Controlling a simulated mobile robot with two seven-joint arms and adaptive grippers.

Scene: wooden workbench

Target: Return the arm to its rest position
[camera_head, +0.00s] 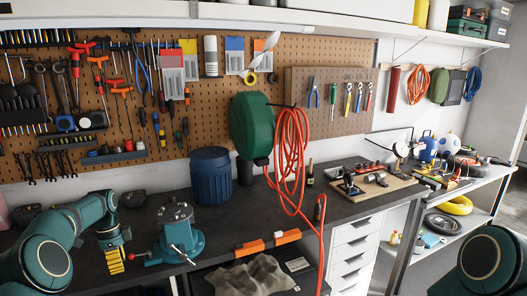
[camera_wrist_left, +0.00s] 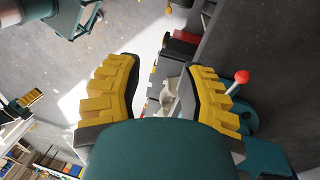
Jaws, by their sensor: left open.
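My left arm comes in from the left in the head view. Its gripper (camera_head: 115,262) with ridged yellow fingers hangs in front of the bench edge, left of a teal vise (camera_head: 178,235). In the left wrist view the two yellow fingers (camera_wrist_left: 162,68) are spread apart, with nothing held between them. The vise's red handle knob (camera_wrist_left: 242,76) shows just right of the right finger, apart from it as far as I can tell. Part of my right arm (camera_head: 485,258) shows at the lower right of the head view; its gripper is out of that frame.
The dark workbench (camera_head: 255,207) carries a blue barrel (camera_head: 211,178) behind the vise. An orange hose (camera_head: 290,150) hangs down over the bench front. White drawers (camera_head: 352,250) stand beneath. Tools cover the pegboard (camera_head: 120,95). Open floor shows in the left wrist view.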

